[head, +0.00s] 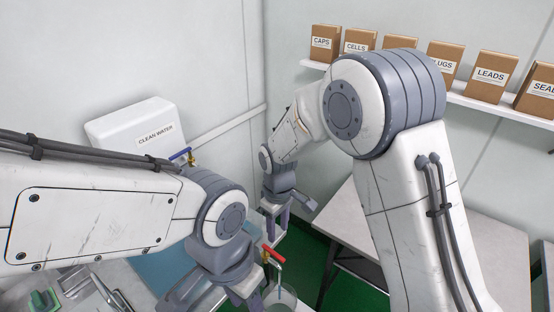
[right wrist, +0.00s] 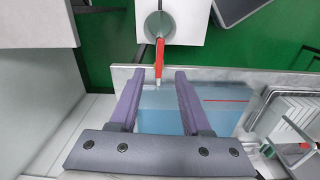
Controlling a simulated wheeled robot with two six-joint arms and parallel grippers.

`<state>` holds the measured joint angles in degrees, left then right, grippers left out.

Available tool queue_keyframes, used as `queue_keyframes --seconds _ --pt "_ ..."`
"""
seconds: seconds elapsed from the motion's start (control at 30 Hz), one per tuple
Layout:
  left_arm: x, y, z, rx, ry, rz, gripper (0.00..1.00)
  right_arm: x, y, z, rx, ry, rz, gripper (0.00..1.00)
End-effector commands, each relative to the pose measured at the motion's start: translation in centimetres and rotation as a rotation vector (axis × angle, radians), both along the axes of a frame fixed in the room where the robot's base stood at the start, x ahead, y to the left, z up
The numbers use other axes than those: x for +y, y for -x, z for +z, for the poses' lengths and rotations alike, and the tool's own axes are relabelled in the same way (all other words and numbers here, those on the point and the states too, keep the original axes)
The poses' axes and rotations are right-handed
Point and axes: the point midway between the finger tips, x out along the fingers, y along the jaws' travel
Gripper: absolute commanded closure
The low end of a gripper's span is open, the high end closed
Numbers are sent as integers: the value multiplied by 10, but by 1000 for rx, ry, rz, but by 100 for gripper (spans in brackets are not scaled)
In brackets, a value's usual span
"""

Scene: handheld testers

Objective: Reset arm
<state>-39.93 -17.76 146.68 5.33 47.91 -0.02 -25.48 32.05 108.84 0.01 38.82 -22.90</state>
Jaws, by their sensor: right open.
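My right gripper (head: 275,222) hangs in the middle of the head view, below its bent arm. In the right wrist view its two fingers (right wrist: 156,82) are spread apart with nothing held between them.
A white clean water tank (head: 125,122) with a blue-handled tap (head: 180,153) is at the left wall. A blue mat (head: 160,268) covers part of the bench. Labelled boxes (head: 491,76) line a shelf. A grey table (head: 360,215) stands right.

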Motion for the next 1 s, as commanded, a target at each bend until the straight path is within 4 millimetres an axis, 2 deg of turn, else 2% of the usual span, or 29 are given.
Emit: queue_keyframes --seconds 0.17,0.27,0.4,0.6,0.7,0.8,0.9,1.0 --pt "0 0 0 0 0 0 56 2 11 13 -4 -6 -8 52" --pt "0 0 0 0 0 0 56 4 34 35 -7 -16 -29 52" --pt "0 0 0 0 0 0 56 2 84 71 -9 -33 -72 52" --pt "0 0 0 0 0 0 56 -13 159 103 -3 -60 -136 52" --pt "0 0 0 0 0 0 56 -23 192 110 2 -72 -164 52" --pt "0 0 0 0 0 0 56 -32 215 113 7 -82 -185 52" --pt "0 0 0 0 0 0 56 -39 230 113 12 -86 -199 52" --pt "0 0 0 0 0 0 56 -42 236 113 14 -88 -206 52"
